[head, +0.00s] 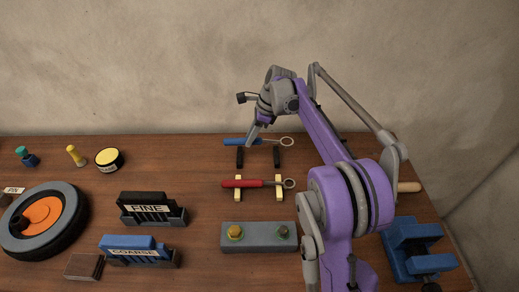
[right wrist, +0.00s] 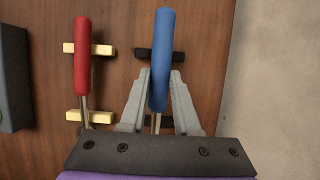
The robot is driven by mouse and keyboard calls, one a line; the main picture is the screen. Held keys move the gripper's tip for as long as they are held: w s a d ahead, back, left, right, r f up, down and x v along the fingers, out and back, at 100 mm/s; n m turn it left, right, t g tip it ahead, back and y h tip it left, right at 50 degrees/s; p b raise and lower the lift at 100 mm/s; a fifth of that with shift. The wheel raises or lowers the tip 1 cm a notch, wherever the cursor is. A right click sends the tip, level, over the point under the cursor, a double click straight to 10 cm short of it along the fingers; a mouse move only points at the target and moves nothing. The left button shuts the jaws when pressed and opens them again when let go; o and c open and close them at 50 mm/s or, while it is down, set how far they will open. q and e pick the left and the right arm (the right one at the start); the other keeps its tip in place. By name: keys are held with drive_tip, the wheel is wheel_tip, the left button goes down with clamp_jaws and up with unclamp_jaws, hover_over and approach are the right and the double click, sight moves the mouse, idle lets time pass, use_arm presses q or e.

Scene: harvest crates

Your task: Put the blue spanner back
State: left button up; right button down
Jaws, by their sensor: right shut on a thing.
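The blue spanner (head: 236,141) has a blue handle and a grey ring end at its right in the head view. My right gripper (head: 250,138) is shut on it. In the right wrist view the blue handle (right wrist: 162,40) stands between the two grey fingers (right wrist: 159,88). The spanner appears raised over a pair of black rests (head: 240,157), and its handle crosses one black rest (right wrist: 142,54) in the right wrist view. The exact gap above them is hard to tell. My left gripper is not in view.
A red spanner (head: 242,183) lies on cream rests (head: 279,194) nearer the front. A grey block with two knobs (head: 257,245), a blue vise (head: 412,252), FINE (head: 145,208) and COARSE (head: 133,246) holders and a wheel (head: 67,226) stand around. A wall closes the back.

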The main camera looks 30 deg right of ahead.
sight(262, 141)
wheel_tip(262, 141, down, 5)
drive_tip(key=shift+f, duration=0.2)
drive_tip(key=c, duration=0.6)
unclamp_jaws()
drive_tip(key=shift+c, duration=0.2)
drive_tip(key=shift+f, duration=0.2)
drive_tip(key=v, duration=1.1)
drive_tip(key=shift+s+a+r, duration=0.1)
drive_tip(key=shift+s+a, duration=0.1)
drive_tip(key=shift+a, duration=0.2)
drive_tip(key=shift+s, duration=0.1)
